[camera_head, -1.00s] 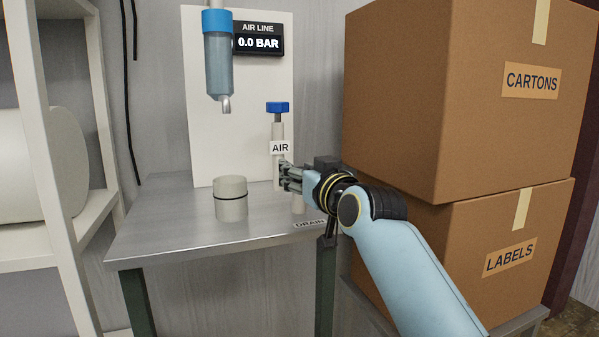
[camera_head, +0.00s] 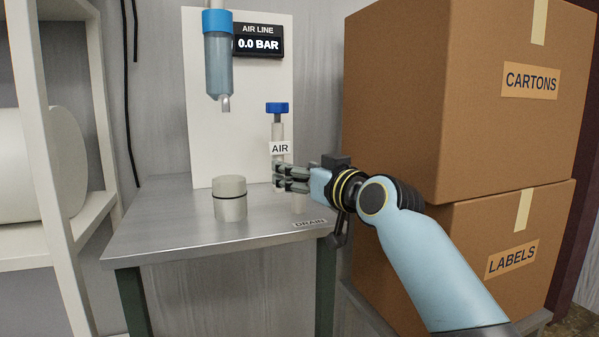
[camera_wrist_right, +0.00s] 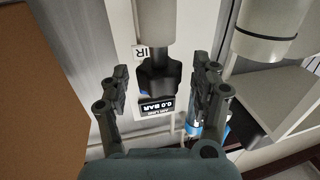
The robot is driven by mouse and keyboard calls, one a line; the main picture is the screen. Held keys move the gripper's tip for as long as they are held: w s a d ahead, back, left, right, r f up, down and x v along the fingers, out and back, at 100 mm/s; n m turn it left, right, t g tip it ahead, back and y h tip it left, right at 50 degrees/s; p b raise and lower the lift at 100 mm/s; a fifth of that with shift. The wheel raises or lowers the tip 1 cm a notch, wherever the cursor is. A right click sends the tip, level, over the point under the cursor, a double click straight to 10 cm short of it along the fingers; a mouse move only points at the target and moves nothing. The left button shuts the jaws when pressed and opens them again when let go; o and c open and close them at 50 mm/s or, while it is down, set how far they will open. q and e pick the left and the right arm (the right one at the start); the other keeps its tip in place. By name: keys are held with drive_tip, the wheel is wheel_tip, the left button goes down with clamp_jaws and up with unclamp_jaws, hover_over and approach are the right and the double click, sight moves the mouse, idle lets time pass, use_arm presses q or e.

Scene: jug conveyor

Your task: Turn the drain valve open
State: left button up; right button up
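The drain valve is a short pale post (camera_head: 299,204) behind the DRAIN label (camera_head: 310,223) on the metal bench; my right gripper hides its top in the head view. In the right wrist view the post (camera_wrist_right: 153,20) comes in from the top and ends in a dark knob (camera_wrist_right: 158,78). My right gripper (camera_head: 278,176) reaches in from the right above the post. In the wrist view its two fingers stand apart on either side of the dark knob, with gaps visible on both sides. My left gripper is not in view.
A taller AIR valve with a blue knob (camera_head: 277,108) stands just behind. The display (camera_head: 258,43) reads 0.0 BAR. Stacked cartons (camera_head: 450,100) rise close on the right.

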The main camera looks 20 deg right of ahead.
drive_tip(key=v, duration=1.2)
drive_tip(key=shift+f, duration=0.15)
drive_tip(key=s+d+f+m+g+h, duration=0.1)
drive_tip(key=s+d+f+g, duration=0.2)
drive_tip(key=f, duration=1.1)
drive_tip(key=s+f+m+g+h, duration=0.15)
drive_tip(key=s+f, duration=0.25)
drive_tip(key=f, duration=0.9)
drive_tip(key=s+d+f+g+h, duration=0.15)
drive_tip(key=s+f+g, duration=0.25)
drive_tip(key=f, duration=1)
drive_tip(key=s+d+f+g, duration=0.2)
drive_tip(key=s+f+g, duration=0.2)
drive_tip(key=s+f, duration=1.1)
drive_tip(key=s+d+f+g, duration=0.1)
drive_tip(key=s+f, duration=0.3)
drive_tip(key=s, duration=0.8)
drive_tip(key=s+d+f+g+h, duration=0.1)
drive_tip(key=s+f+g, duration=0.2)
drive_tip(key=s, duration=1)
wheel_tip(320, 180, down, 2)
drive_tip(key=shift+s+f, duration=0.2)
drive_tip(key=shift+f, duration=0.05)
